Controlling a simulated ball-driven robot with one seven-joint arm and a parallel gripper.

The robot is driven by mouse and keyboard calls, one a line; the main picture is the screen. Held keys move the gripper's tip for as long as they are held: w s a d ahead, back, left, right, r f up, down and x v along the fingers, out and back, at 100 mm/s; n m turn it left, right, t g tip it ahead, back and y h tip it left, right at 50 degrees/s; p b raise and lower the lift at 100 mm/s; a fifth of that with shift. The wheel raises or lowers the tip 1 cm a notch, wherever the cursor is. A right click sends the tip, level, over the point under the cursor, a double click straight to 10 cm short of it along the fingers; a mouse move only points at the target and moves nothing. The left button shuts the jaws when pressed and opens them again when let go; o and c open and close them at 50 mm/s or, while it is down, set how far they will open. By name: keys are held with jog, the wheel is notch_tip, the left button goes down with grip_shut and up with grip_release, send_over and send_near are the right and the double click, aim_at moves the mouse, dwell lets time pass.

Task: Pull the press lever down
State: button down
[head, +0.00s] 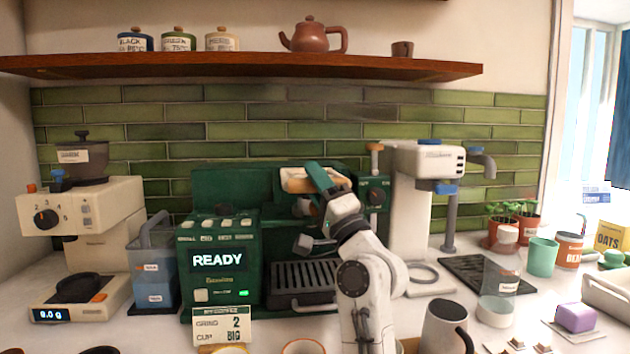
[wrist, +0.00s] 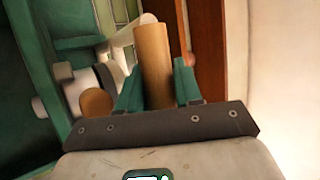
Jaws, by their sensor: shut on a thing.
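The press lever is a wooden handle (head: 297,180) at the top front of the green coffee machine (head: 230,190). It looks roughly level in the head view. My gripper (head: 318,174) reaches up to it from the front, and its green fingers are shut on it. In the wrist view the wooden handle (wrist: 153,62) stands between the two green fingers (wrist: 158,88). A pale link shows behind the handle. Part of the handle is hidden by the fingers in the head view.
A second wooden knob (wrist: 97,102) sits beside the handle in the wrist view. A white dispenser (head: 410,200) stands close on the right. A wooden shelf (head: 240,66) runs above.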

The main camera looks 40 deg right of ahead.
jog(key=shift+s+a+r, duration=0.15)
jog(key=shift+s+r, duration=0.05)
jog(key=shift+r, duration=0.1)
jog(key=c, duration=0.8)
grip_release()
jog(key=shift+a, duration=0.15)
jog(key=shift+c, duration=0.2)
jog(key=shift+f, duration=0.1)
jog(key=shift+s+f, duration=0.15)
jog(key=d+b+v, duration=0.1)
jog(key=v, duration=0.9)
jog(key=shift+a+f, duration=0.2)
jog(key=shift+a, duration=0.25)
jog(key=shift+s, duration=0.1)
